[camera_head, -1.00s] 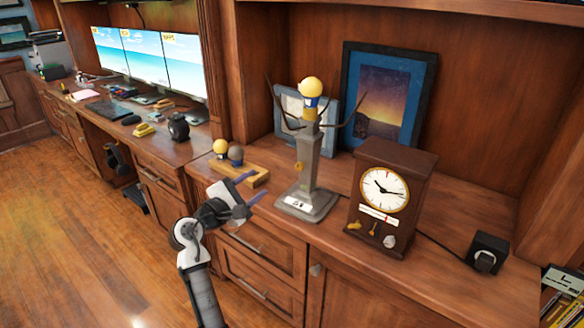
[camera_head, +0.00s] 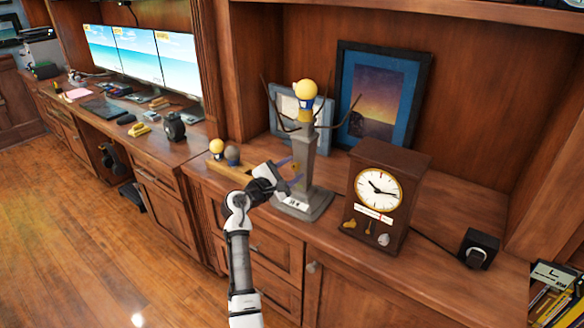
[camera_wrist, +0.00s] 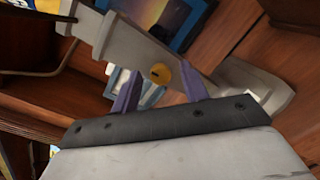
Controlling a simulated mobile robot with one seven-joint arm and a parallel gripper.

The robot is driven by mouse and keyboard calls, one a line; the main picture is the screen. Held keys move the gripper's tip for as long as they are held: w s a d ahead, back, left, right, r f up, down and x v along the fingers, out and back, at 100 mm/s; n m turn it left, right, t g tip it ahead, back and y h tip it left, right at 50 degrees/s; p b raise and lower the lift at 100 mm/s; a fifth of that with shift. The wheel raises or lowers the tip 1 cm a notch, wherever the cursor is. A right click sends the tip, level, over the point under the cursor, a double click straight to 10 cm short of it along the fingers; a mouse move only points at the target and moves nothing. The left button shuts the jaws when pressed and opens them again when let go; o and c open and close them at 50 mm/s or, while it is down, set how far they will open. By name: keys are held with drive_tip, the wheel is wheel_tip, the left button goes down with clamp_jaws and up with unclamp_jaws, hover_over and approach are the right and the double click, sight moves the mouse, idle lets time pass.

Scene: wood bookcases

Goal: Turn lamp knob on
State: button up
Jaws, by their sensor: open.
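The lamp (camera_head: 305,165) is a grey post on a square base, with dark branching arms and a yellow-topped bulb (camera_head: 305,89) at its top. In the wrist view its post (camera_wrist: 130,52) runs slantwise across the picture. In the head view the knob is at most a small spot behind the fingers. My gripper (camera_head: 288,172) is open and empty in front of the lamp post; it also shows in the wrist view (camera_wrist: 158,85). I cannot tell any contact with the knob.
A brown clock (camera_head: 381,195) stands right of the lamp. A wooden block with two bulbs (camera_head: 228,168) is to the left, behind my gripper. Framed pictures (camera_head: 378,98) lean behind the lamp. A black box (camera_head: 478,248) with a cord is at the right.

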drive_tip(key=shift+w+d, duration=0.2)
drive_tip(key=shift+w, duration=0.05)
clamp_jaws()
